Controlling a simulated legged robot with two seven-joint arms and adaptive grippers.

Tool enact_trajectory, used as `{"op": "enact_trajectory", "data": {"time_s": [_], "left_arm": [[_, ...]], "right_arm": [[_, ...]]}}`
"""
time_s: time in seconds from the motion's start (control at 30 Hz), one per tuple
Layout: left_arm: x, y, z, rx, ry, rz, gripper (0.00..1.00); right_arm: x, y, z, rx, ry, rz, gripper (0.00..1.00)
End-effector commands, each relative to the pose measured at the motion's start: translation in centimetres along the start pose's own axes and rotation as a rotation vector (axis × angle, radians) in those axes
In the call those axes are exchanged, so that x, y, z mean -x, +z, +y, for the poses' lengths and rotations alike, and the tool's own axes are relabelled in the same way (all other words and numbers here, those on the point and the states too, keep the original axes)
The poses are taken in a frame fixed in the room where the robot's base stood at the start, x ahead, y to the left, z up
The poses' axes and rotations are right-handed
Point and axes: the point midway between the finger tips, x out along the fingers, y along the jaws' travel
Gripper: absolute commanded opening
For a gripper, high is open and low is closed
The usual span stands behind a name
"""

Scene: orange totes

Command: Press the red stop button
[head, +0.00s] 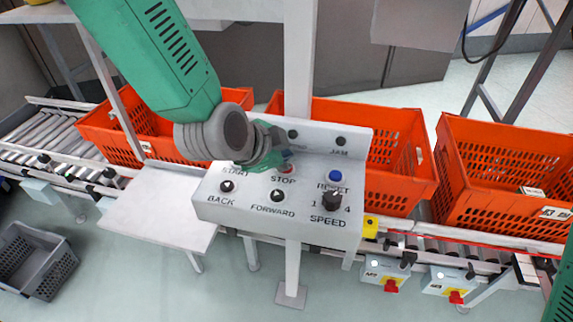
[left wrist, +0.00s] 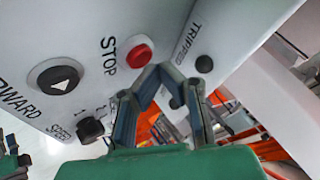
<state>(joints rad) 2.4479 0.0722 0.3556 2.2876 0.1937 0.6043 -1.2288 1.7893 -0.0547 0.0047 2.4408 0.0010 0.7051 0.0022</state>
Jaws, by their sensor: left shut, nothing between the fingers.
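The red stop button (left wrist: 139,57) sits on the grey-white control panel (head: 325,216), beside the STOP label, in the left wrist view. In the head view my left gripper (head: 278,163) covers most of the button's spot above that label. The left gripper is shut and empty. In the left wrist view its fingertips (left wrist: 158,72) appear close beside the button, toward the TRIPPED lamp; I cannot tell whether they touch anything.
The panel also carries a blue reset button (head: 335,176), a black speed knob (head: 331,201) and black arrow buttons for back (head: 227,186) and forward (head: 277,196). Orange totes (head: 500,180) stand on the conveyor behind. A grey crate (head: 37,262) is on the floor at left.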

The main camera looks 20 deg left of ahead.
Motion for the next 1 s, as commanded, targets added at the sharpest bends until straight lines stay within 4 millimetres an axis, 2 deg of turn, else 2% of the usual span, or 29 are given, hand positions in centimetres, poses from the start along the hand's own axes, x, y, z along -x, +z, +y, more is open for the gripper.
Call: {"op": "enact_trajectory", "data": {"time_s": [1.0], "left_arm": [[-0.65,0.50,0.54,0.000,0.000,-0.001,0.00]], "right_arm": [[-0.48,0.02,0.00,0.000,0.000,0.000,0.40]]}}
